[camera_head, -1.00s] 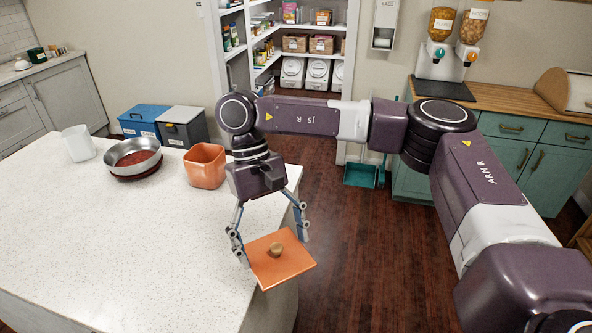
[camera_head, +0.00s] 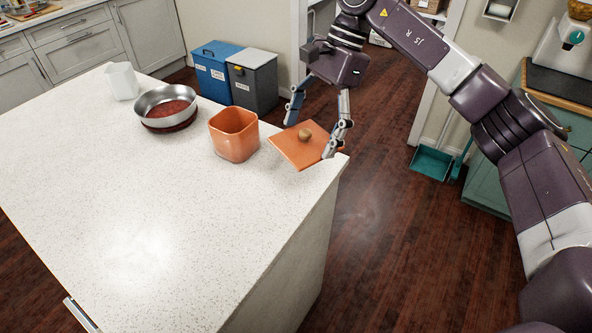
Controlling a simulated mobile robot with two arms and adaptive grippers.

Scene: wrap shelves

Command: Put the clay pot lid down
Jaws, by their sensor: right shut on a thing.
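The clay pot lid (camera_head: 288,146) is a flat, square orange plate with a round brown knob (camera_head: 305,134). My right gripper (camera_head: 311,137) is shut on the lid, with its fingers at two opposite edges. The lid appears at the far right corner of the white counter, roughly level; I cannot tell whether it touches the surface. The open orange clay pot (camera_head: 234,136) stands on the counter just left of the lid, apart from it. My left gripper is not in view.
A metal pan (camera_head: 165,104) on a dark red round mat and a white pitcher (camera_head: 122,82) stand farther left on the counter (camera_head: 130,210). The counter's near part is clear. Blue and grey bins (camera_head: 252,82) stand on the floor behind.

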